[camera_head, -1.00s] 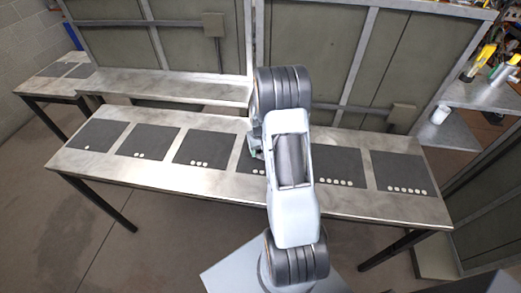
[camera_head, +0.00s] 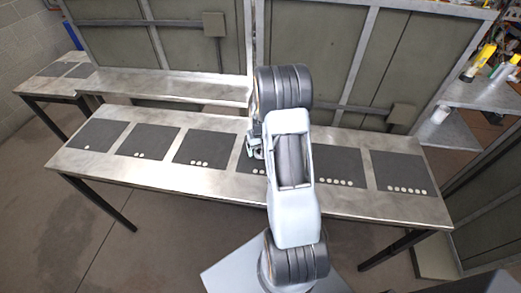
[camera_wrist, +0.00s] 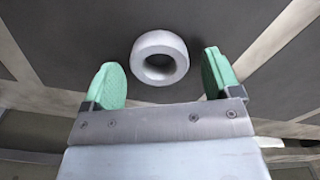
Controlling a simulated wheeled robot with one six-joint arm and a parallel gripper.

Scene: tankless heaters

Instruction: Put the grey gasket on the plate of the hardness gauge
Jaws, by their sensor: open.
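A light grey ring, the gasket (camera_wrist: 160,40), shows in the wrist view just beyond and between the two green fingertips of my gripper (camera_wrist: 163,78). The fingers are apart, with a gap on each side of the ring, so it is not held. In the head view my gripper (camera_head: 254,149) is over the middle of the long table, partly hidden by my own arm. The gasket cannot be made out there. I cannot identify the hardness gauge or its plate in either view.
The long metal table (camera_head: 215,205) bears several dark mats (camera_head: 205,143) in a row, marked with white dots. At the right, a shelf (camera_head: 480,95) holds bottles and a white cup (camera_head: 440,114).

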